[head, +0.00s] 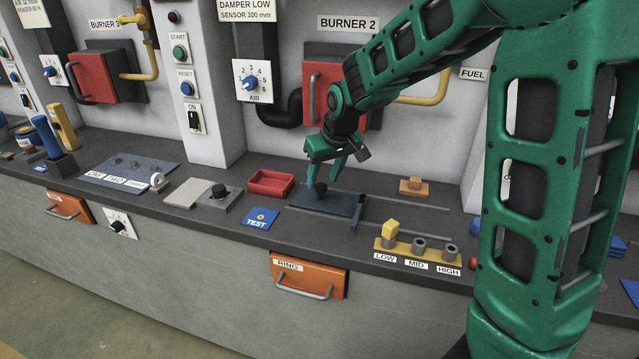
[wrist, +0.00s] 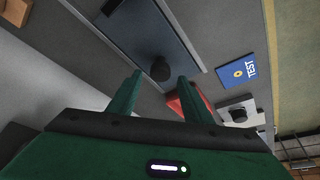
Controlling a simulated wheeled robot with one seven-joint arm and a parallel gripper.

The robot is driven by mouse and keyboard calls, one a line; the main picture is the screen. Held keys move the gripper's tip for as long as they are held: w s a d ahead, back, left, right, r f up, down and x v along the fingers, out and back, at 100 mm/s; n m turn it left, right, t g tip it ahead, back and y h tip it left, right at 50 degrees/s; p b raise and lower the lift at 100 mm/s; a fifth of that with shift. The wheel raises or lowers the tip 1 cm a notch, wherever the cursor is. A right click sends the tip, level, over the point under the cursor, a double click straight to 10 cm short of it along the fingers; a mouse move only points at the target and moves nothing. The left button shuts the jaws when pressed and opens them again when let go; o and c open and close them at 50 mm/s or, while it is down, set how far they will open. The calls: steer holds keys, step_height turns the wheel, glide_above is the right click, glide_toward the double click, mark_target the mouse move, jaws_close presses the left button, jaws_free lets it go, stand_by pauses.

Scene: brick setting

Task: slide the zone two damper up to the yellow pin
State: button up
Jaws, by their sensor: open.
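The zone two damper is a dark blue-grey sliding plate (head: 328,203) on the bench below the Burner 2 panel, with a black knob (head: 320,187) on top. A yellow pin (head: 390,227) stands upright in the block at the LOW label. The plate lies left of the pin, with a gap between them. My gripper (head: 328,180) is open and points down at the knob. In the wrist view the knob (wrist: 160,69) shows between and just beyond the two green fingertips (wrist: 159,78); contact cannot be told. The plate (wrist: 180,42) extends behind it.
A dark upright bar (head: 357,213) stands at the plate's right end. A red tray (head: 270,183), blue TEST card (head: 261,218) and orange block (head: 413,187) lie nearby. Rails run to the right.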

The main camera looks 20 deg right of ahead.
mark_target(342, 203)
steer(key=shift+x, duration=1.3)
steer(key=shift+c, duration=0.3)
jaws_close()
steer(key=s+d, duration=0.1)
steer(key=d, duration=0.1)
steer(key=s+d, duration=0.2)
steer(key=shift+s+d, duration=0.25)
steer(key=shift+d, duration=0.1)
steer(key=shift+o, duration=0.3)
jaws_free()
